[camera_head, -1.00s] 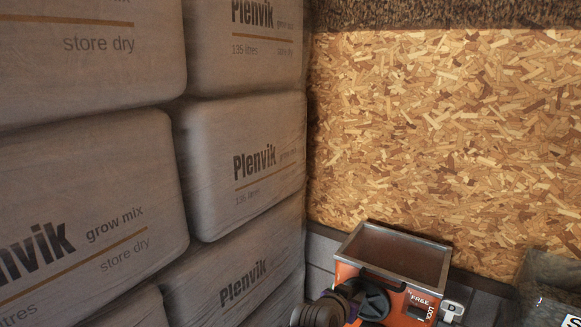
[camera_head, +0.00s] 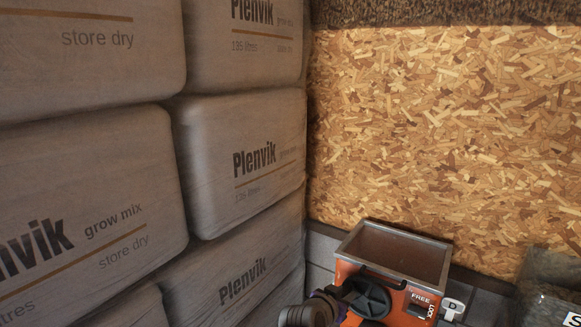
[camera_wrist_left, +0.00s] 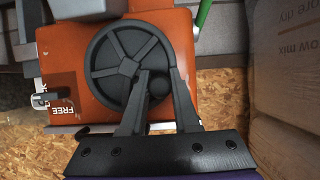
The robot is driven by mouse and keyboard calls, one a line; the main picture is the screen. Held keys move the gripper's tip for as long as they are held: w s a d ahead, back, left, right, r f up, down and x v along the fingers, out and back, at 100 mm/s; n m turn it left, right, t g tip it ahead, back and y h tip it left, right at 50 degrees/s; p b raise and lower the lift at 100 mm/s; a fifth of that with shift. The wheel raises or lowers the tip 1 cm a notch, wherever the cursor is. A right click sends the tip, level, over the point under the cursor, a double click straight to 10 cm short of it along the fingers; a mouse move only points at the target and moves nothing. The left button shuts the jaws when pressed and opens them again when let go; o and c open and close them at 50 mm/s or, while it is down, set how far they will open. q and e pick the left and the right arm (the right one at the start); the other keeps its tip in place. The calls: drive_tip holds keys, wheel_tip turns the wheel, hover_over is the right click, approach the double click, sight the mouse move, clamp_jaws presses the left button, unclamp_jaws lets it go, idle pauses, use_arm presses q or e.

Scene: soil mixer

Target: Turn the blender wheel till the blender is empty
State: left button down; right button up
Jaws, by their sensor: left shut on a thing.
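The blender (camera_head: 348,268) is an orange box with an open metal-rimmed top, low in the head view. Its inside looks brown; I cannot tell how much soil it holds. The dark spoked blender wheel (camera_head: 374,298) sits on its front face; it fills the middle of the left wrist view (camera_wrist_left: 130,68). My left gripper (camera_wrist_left: 157,84) is shut on the round knob (camera_wrist_left: 158,82) at the wheel's rim, one finger on each side. In the head view my left wrist shows at the bottom, left of the wheel, and the fingers are hard to make out. My right gripper is not in view.
Stacked Plenvik sacks (camera_head: 245,165) wall off the left. A chipboard wall (camera_head: 440,140) stands behind. A dark clear-sided container (camera_head: 550,290) is at the lower right.

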use_arm(q)
drive_tip(key=shift+w+a+f+b, duration=0.15)
drive_tip(key=shift+f+b, duration=0.1)
drive_tip(key=shift+f, duration=0.35)
drive_tip(key=shift+w+a+f+b, duration=0.1)
drive_tip(key=shift+f+b, duration=0.15)
drive_tip(key=shift+f, duration=0.35)
drive_tip(key=shift+s+d+f+b, duration=0.15)
drive_tip(key=shift+f+b, duration=0.25)
drive_tip(key=shift+f, duration=0.25)
drive_tip(key=shift+s+d+f+b, duration=0.1)
drive_tip(key=shift+f+b, duration=0.3)
drive_tip(key=shift+f, duration=0.2)
drive_tip(key=shift+s+d+f+b, duration=0.45)
drive_tip(key=shift+d+f+b, duration=0.2)
drive_tip(key=shift+d+f, duration=0.15)
